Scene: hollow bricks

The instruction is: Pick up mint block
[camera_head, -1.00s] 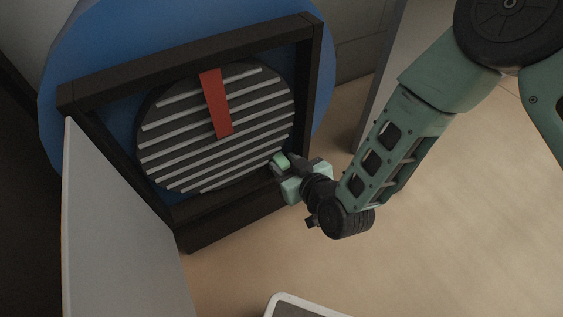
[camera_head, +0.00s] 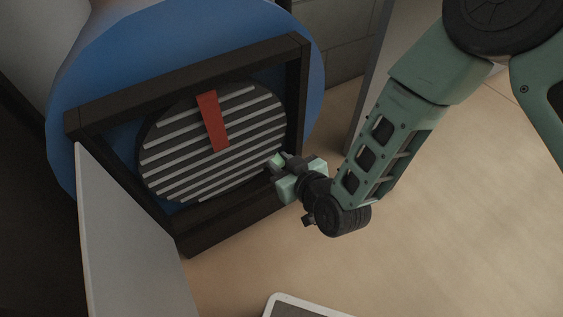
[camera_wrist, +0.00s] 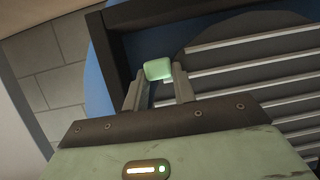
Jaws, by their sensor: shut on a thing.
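The mint block (camera_wrist: 158,70) is a small pale green piece between the fingertips of my gripper (camera_wrist: 158,84) in the wrist view. My gripper is shut on it. In the head view my gripper (camera_head: 282,165) is at the right side of the dark frame, in front of the slatted disc, and only a small part of the mint block (camera_head: 277,159) shows. I cannot tell whether the block touches the frame or the disc.
A dark square frame (camera_head: 190,88) surrounds a round disc (camera_head: 200,170) with light slats and a red bar (camera_head: 212,121). A blue round panel (camera_head: 150,55) stands behind. A pale panel (camera_head: 125,240) is at lower left. A white-rimmed object (camera_head: 300,303) lies at the bottom. Floor at right is clear.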

